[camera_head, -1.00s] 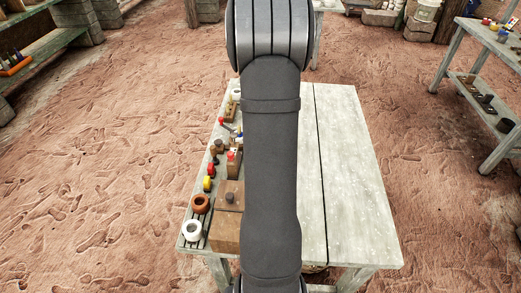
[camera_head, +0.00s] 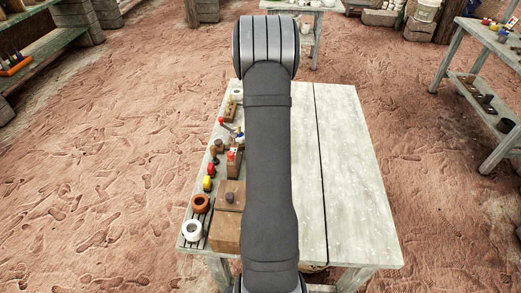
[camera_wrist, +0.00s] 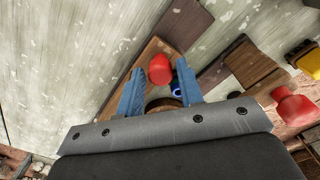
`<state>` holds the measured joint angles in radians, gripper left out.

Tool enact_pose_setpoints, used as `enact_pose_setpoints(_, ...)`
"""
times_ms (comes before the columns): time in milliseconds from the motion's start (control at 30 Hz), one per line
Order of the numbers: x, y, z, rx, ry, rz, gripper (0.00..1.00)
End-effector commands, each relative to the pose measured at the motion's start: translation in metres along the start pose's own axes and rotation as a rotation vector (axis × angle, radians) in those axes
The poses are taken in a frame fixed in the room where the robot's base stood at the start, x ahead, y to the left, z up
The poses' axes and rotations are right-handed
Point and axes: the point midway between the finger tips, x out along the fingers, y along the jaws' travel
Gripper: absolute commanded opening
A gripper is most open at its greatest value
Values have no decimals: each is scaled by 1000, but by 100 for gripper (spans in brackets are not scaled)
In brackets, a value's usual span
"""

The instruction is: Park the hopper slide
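In the wrist view, my gripper (camera_wrist: 160,73) has its two blue fingers apart. A red rounded knob (camera_wrist: 160,69) shows between the fingertips, with a gap to each finger. It is over a brown wooden piece (camera_wrist: 150,50) on the pale table; a dark round part with a blue ring shows below it. I cannot tell for certain which piece is the hopper slide. In the head view, a brown wooden box with a dark knob (camera_head: 229,197) stands at the table's front left. My gripper is hidden there behind my arm.
In the head view, the table's right half (camera_head: 350,170) is clear. An orange-brown ring (camera_head: 200,203), a white ring (camera_head: 191,230) and several small coloured items line the left edge. The wrist view shows a second red knob (camera_wrist: 293,107) and a yellow item (camera_wrist: 309,62) to the right.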

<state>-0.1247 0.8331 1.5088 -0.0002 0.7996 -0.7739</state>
Motion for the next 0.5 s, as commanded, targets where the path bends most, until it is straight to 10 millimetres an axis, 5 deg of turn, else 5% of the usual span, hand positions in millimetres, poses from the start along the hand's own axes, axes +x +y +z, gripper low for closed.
enact_pose_setpoints(133,0,0,0,0,0,0,32)
enact_pose_setpoints(300,0,0,0,0,0,0,0)
enact_pose_setpoints(500,0,2,-2,0,0,0,0)
